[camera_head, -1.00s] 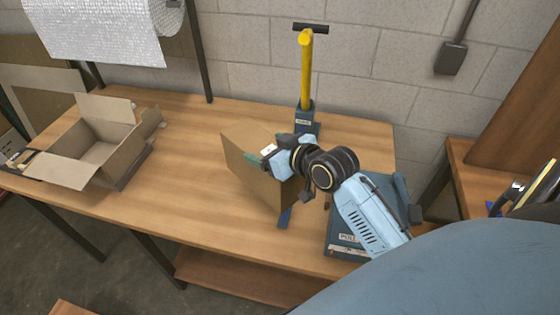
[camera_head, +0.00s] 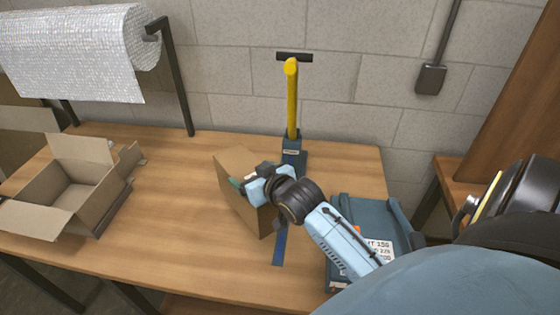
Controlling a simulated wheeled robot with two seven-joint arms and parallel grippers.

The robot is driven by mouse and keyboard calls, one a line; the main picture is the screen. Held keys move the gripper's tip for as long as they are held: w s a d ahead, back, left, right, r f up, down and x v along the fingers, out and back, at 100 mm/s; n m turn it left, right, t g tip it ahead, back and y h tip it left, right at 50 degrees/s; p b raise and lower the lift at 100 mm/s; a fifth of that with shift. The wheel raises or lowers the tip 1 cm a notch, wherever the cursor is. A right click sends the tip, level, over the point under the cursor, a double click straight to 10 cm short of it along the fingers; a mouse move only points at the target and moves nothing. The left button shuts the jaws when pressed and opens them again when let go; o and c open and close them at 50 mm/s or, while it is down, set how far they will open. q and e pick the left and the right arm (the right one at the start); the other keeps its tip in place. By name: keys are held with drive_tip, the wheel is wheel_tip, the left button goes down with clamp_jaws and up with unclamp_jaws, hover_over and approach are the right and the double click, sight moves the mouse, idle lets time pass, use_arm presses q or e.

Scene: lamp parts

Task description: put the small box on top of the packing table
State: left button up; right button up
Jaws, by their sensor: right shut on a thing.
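A small brown cardboard box (camera_head: 240,182) is tilted over the middle of the wooden packing table (camera_head: 180,235). My right gripper (camera_head: 240,184) is shut on the box at its right side; the gripper and wrist hide part of it. I cannot tell whether the box's lower edge touches the tabletop. My left gripper is not in view.
An open cardboard box (camera_head: 75,190) stands on the table's left. A yellow-handled tool (camera_head: 292,100) stands upright at the back. A blue-grey case (camera_head: 365,225) sits at the right, and a blue strip (camera_head: 280,245) lies at the front. A bubble-wrap roll (camera_head: 75,50) hangs at the upper left.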

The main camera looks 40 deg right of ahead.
wheel_tip(320, 180, down, 10)
drive_tip(key=shift+w+r+b, duration=0.1)
drive_tip(key=shift+r+b, duration=0.1)
drive_tip(key=shift+b, duration=0.15)
drive_tip(key=shift+f, duration=0.15)
drive_tip(key=o, duration=1.8)
drive_tip(key=shift+f, duration=0.1)
drive_tip(key=shift+o, duration=0.8)
